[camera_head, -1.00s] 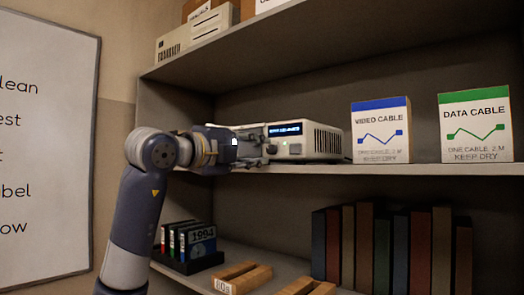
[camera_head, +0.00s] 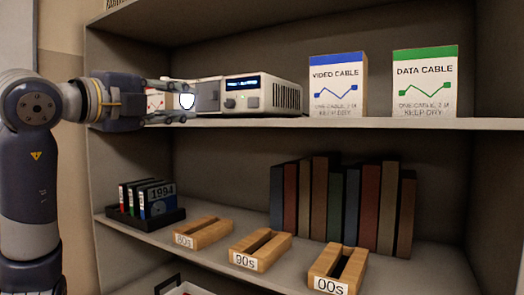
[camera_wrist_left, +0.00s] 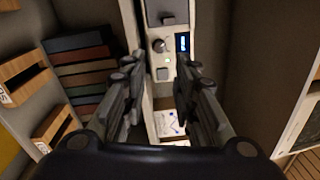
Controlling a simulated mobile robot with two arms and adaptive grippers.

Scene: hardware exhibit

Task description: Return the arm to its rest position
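My left gripper (camera_head: 172,103) comes in from the left at the height of the middle shelf. It also shows in the wrist view (camera_wrist_left: 155,75), where its two dark fingers stand apart with a clear gap and hold nothing. A pale device (camera_head: 262,95) with a lit blue display stands on the middle shelf, right of the fingers. The device also shows beyond the fingers in the wrist view (camera_wrist_left: 163,65). A small bright white patch shows at the fingertips in the head view; I cannot tell what it is. My right gripper is not in view.
A video cable box (camera_head: 337,87) and a data cable box (camera_head: 424,82) stand on the middle shelf. Below are a disk tray (camera_head: 150,220), a row of books (camera_head: 345,205) and wooden holders marked 80s (camera_head: 204,232), 90s (camera_head: 261,250) and 00s (camera_head: 338,270).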

